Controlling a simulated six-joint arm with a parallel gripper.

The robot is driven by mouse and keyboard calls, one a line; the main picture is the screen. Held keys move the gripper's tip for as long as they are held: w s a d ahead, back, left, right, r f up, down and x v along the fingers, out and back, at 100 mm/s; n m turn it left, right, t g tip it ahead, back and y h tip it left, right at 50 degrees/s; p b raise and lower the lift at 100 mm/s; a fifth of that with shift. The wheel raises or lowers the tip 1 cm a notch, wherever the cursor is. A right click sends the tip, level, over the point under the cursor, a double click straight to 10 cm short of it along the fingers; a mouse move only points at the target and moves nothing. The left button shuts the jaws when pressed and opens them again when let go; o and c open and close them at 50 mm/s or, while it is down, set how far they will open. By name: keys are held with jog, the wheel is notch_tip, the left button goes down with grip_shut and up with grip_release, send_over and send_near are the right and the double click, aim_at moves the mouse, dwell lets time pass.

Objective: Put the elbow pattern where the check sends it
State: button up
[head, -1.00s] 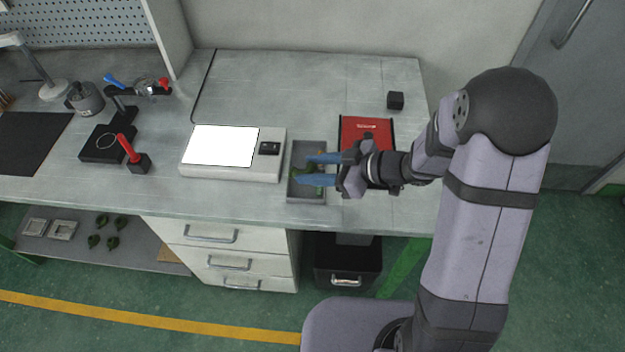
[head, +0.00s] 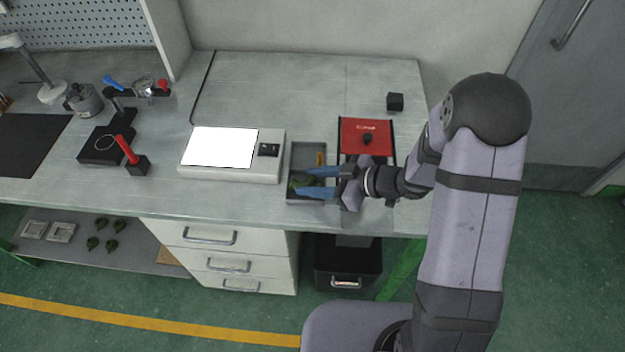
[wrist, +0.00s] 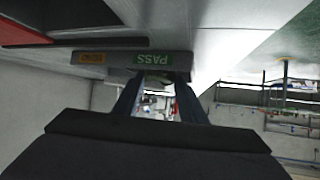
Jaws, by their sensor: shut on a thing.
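The green elbow pattern (head: 299,180) is between the blue fingertips of my gripper (head: 301,182), which is shut on it. It is over the front half of the grey two-part tray (head: 291,160); I cannot tell whether it touches the tray floor.
A white device (head: 230,176) with a bright blank panel stands left of the tray. A red box (head: 366,128) with a black knob lies right of it, close to my wrist. A small black block (head: 395,102) sits behind.

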jog(key=o, duration=0.8)
jog(key=shift+o, duration=0.2)
